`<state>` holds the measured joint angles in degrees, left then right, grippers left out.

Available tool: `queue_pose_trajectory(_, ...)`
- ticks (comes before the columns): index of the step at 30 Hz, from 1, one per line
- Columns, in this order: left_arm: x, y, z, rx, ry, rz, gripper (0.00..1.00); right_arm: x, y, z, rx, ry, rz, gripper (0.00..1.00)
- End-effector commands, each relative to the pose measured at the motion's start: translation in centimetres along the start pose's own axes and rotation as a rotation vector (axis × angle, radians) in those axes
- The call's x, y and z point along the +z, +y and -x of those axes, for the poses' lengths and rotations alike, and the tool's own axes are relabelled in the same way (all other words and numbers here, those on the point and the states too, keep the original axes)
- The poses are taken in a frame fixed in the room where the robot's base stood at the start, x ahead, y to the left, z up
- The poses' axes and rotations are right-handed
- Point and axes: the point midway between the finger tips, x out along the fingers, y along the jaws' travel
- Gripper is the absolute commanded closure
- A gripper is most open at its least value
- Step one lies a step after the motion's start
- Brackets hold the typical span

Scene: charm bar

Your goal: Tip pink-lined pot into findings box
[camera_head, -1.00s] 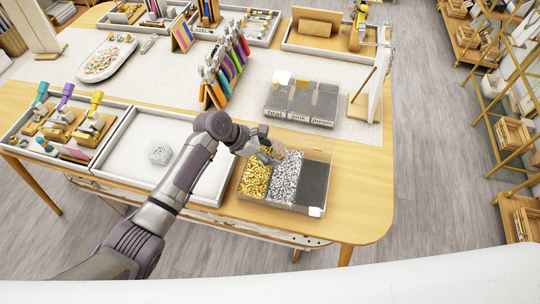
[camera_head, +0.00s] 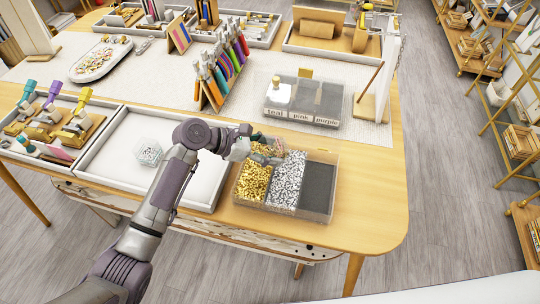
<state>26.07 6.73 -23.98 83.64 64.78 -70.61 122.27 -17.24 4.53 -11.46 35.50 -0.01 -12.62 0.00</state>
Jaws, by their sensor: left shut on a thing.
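The findings box (camera_head: 318,212) is a clear box at the table's front. It has a gold-filled section at left, a silver-filled section in the middle and a dark section at right. My left gripper (camera_head: 264,153) is over the back of the gold and silver sections. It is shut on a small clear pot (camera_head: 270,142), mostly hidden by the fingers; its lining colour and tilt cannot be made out. Another clear faceted pot (camera_head: 148,152) stands in the white tray (camera_head: 190,188) to the left. My right gripper is not in view.
A box with teal, pink and purple labels (camera_head: 303,117) stands behind the findings box. A rack of colourful tools (camera_head: 222,72) stands farther back. A wooden stand with a white panel (camera_head: 380,90) is at right. Tools on wooden blocks (camera_head: 60,128) fill the left tray.

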Motion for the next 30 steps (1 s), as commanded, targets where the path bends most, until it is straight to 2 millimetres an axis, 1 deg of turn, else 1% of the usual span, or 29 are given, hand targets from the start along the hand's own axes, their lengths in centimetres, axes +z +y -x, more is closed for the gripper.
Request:
queue_pose_trajectory(1, -0.5, 0.0, -0.2, 0.002, -0.014, -0.001, 0.74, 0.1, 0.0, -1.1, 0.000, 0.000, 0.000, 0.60)
queue_pose_trajectory(12, -0.6, 0.0, -0.3, 0.001, -0.112, 0.000, 0.74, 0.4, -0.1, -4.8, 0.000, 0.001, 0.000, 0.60)
queue_pose_trajectory(21, -0.4, 0.0, 0.4, 0.000, -0.378, 0.003, 0.74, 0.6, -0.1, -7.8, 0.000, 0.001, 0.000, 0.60)
queue_pose_trajectory(27, -0.2, 0.0, 0.8, 0.000, -0.498, 0.002, 0.74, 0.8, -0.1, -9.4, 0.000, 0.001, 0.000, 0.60)
queue_pose_trajectory(30, -0.1, 0.0, 1.0, -0.001, -0.538, 0.001, 0.74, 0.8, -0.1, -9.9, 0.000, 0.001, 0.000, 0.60)
